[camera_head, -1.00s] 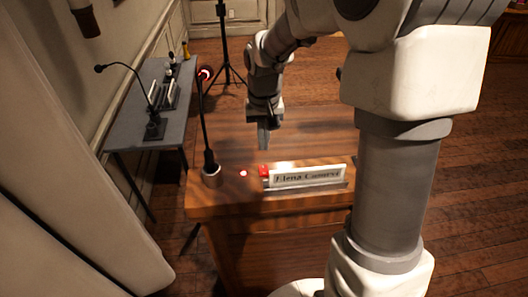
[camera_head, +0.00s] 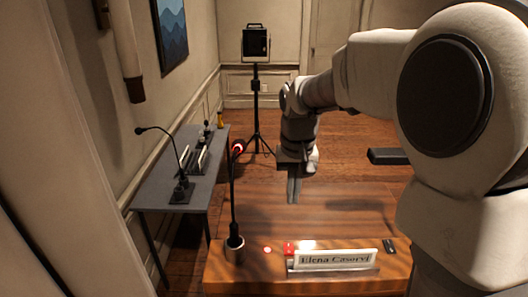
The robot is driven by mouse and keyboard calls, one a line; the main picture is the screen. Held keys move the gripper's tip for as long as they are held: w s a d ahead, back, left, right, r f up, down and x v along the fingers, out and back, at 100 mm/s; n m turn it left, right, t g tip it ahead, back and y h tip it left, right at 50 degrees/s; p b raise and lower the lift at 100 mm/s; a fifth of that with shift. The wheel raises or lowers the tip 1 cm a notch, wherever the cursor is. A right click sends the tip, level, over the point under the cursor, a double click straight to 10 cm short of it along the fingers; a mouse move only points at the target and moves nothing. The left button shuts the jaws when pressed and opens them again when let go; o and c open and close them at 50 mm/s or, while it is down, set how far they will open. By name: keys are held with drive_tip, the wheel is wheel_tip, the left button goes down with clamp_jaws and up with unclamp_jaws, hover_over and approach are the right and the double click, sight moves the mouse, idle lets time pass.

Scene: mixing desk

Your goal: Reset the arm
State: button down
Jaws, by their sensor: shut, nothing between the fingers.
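My arm comes in from the right and reaches over the wooden desk. My gripper (camera_head: 293,199) points down at the far side of the desk (camera_head: 225,272), with its fingers together and nothing between them. It hangs apart from the things on the desk, behind the nameplate (camera_head: 335,259) in the picture. The nameplate stands upright and reads something like "Elena Caserzi".
A gooseneck microphone (camera_head: 234,246) with a red-lit ring stands left of a glowing red button (camera_head: 267,250). A grey side table (camera_head: 158,189) holds another microphone (camera_head: 182,190). A tripod speaker (camera_head: 256,45) stands at the back.

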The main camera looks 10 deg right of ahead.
drive_tip(key=s+r+n+t+b, duration=0.1)
drive_tip(key=s+t, duration=0.3)
drive_tip(key=s, duration=1.6)
drive_tip(key=shift+s+a+r+n+t+b, duration=0.2)
drive_tip(key=shift+r+n+t+b, duration=0.1)
drive_tip(key=shift+r+b, duration=0.35)
drive_tip(key=shift+d+r, duration=0.1)
drive_tip(key=shift+d, duration=0.1)
